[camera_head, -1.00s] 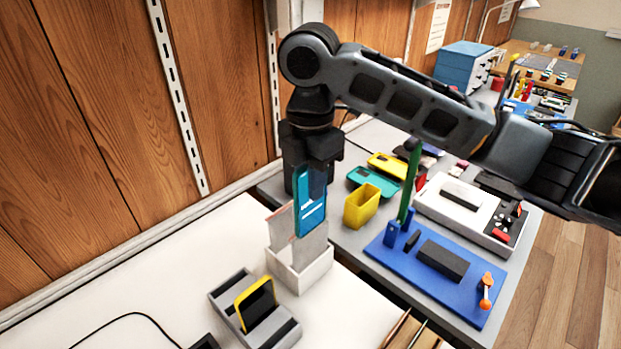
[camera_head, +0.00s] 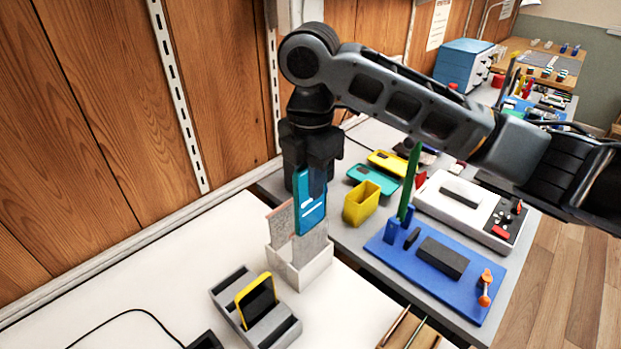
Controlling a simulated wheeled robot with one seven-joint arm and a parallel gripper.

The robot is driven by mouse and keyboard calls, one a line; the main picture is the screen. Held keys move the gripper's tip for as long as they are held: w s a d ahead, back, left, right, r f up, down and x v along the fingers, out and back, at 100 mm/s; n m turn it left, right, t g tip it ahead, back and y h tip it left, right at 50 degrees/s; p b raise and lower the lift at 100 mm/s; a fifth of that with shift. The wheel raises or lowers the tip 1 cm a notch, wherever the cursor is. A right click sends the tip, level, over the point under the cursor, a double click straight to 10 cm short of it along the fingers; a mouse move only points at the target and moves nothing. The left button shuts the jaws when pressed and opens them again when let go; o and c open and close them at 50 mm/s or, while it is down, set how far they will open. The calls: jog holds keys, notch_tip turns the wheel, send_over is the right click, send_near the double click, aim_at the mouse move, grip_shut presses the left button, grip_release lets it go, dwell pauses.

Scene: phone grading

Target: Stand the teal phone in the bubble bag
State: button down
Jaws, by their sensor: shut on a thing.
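The teal phone (camera_head: 311,214) hangs upright, its top end in my gripper (camera_head: 312,185), which is shut on it and points down. The bubble bag (camera_head: 281,224) is a thin greyish sleeve standing in a white open holder (camera_head: 302,274) on the white table. The phone's lower end is at the bag's mouth, level with the bag's upper part. I cannot tell whether the phone's lower edge is inside the bag or in front of it.
A grey stand (camera_head: 245,300) with a yellow-framed phone (camera_head: 256,300) is in front of the holder. To the right are a yellow bin (camera_head: 361,203), a teal case (camera_head: 372,179) and a blue board (camera_head: 440,268) with an upright green piece. A wooden wall (camera_head: 110,110) closes off the back.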

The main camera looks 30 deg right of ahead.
aim_at(310, 227)
jog(key=shift+f, duration=0.15)
jog(key=shift+f, duration=0.4)
jog(key=shift+f+b, duration=0.15)
jog(key=shift+b, duration=0.15)
jog(key=shift+f+b, duration=1.25)
jog(key=shift+f, duration=1)
jog(key=shift+f, duration=0.15)
jog(key=shift+f+b, duration=0.9)
jog(key=shift+f, duration=0.55)
jog(key=c, duration=1)
grip_release()
jog(key=shift+r, duration=0.1)
